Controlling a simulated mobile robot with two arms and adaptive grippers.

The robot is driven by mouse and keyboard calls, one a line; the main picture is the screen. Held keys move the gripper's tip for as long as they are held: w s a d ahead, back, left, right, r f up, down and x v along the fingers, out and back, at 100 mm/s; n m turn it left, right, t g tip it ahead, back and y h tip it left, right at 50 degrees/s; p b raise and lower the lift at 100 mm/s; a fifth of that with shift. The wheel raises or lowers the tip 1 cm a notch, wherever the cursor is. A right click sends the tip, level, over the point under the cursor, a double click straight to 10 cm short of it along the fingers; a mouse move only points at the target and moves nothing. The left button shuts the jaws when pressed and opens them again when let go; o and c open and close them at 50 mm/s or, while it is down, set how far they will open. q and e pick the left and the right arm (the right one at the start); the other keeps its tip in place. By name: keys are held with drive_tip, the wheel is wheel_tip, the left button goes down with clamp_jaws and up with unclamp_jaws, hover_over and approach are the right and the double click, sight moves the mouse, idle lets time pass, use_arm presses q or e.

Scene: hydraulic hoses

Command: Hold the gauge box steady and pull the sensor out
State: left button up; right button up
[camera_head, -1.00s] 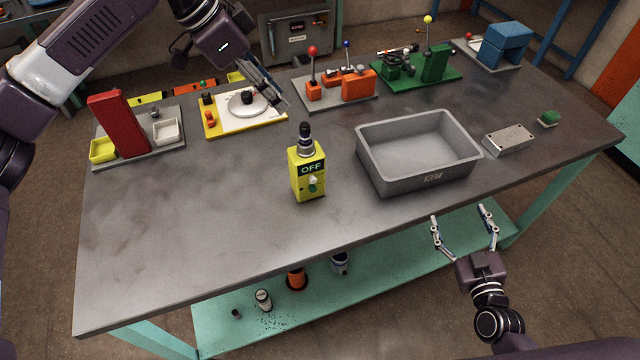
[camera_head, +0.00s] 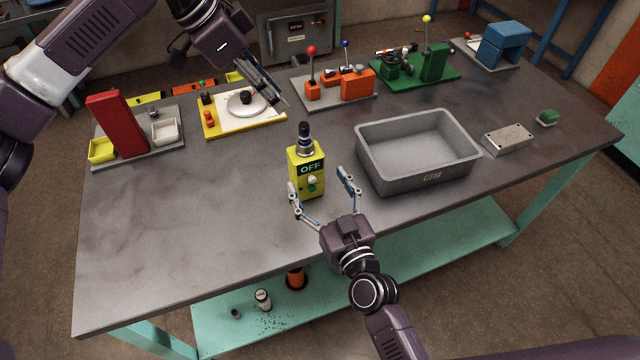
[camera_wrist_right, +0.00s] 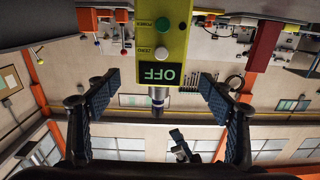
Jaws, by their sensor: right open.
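The yellow gauge box (camera_head: 305,172) stands upright on the grey table, its dark label reading OFF. The dark, silver-ringed sensor (camera_head: 304,138) stands upright in its top. In the right wrist view the box (camera_wrist_right: 160,35) appears upside down, with the sensor (camera_wrist_right: 158,97) pointing down. My right gripper (camera_head: 318,181) is open and empty at the box's near side, its fingers spread to either side; I cannot tell whether they touch it. My left gripper (camera_head: 279,101) hangs behind the box, above the white plate; its finger gap is unclear.
A grey bin (camera_head: 375,171) stands right of the box. Behind are a yellow-edged board with a white plate (camera_head: 243,103), a red post (camera_head: 117,124) on a grey board, and orange (camera_head: 357,84) and green (camera_head: 436,63) lever fixtures. The table's front left is clear.

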sight(310, 168)
drive_tip(key=x, duration=0.7)
drive_tip(key=shift+w, duration=0.25)
drive_tip(key=shift+c, duration=0.5)
